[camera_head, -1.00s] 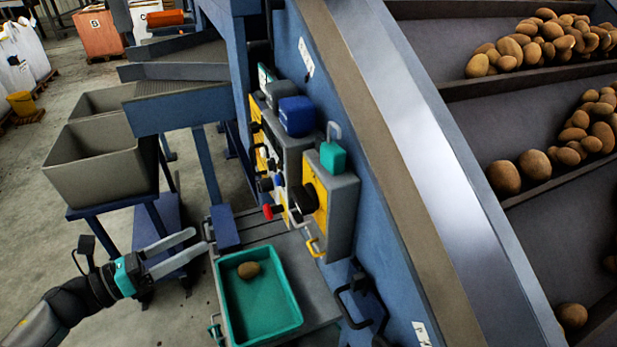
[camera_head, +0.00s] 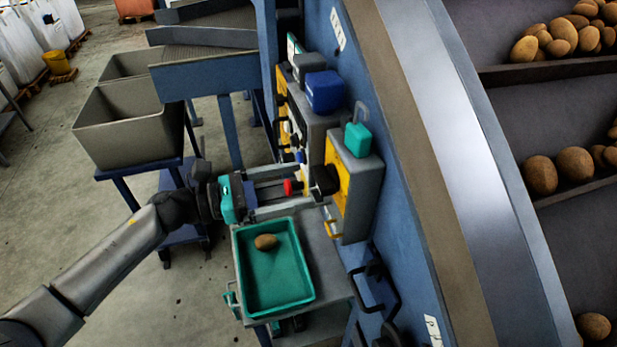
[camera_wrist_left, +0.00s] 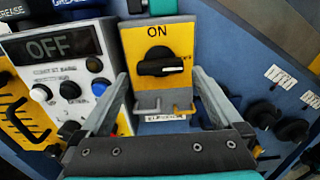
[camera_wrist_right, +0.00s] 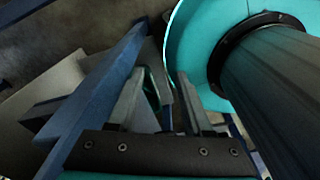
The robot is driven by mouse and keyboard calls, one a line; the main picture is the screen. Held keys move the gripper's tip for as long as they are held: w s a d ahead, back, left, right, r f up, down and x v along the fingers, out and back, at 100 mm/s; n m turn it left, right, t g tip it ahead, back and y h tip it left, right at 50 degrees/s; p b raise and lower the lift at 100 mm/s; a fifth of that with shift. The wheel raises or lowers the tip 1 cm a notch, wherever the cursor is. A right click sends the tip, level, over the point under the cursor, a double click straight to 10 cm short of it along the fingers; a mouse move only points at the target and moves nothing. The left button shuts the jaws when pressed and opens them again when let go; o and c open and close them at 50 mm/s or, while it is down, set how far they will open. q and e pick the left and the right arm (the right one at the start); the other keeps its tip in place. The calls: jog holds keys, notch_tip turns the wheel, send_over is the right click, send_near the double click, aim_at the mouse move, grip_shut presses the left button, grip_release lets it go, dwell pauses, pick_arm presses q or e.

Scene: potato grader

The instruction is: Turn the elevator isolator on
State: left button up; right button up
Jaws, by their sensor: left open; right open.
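The elevator isolator is a grey box with a yellow face (camera_wrist_left: 158,42) and a black rotary handle (camera_wrist_left: 163,66). In the left wrist view the handle lies horizontal, towards the small OFF mark at right; ON is printed above. The label below is partly legible. In the head view the isolator box (camera_head: 362,195) shows from the side, its black handle (camera_head: 325,181) facing my left gripper (camera_head: 308,188). My left gripper is open, its fingers either side of the handle in the left wrist view (camera_wrist_left: 160,78); contact cannot be told. My right gripper (camera_wrist_right: 161,82) is open and empty.
A panel with an OFF display (camera_wrist_left: 50,47) and buttons adjoins the isolator at left. A red knob (camera_head: 292,187) is close to my left fingers. A green tray (camera_head: 272,300) holding a potato (camera_head: 265,241) lies below. A teal padlock (camera_head: 357,140) sits on the box.

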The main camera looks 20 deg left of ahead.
aim_at(315, 180)
pick_arm(q)
jog(key=shift+x, duration=1.65)
jog(key=c, duration=1.1)
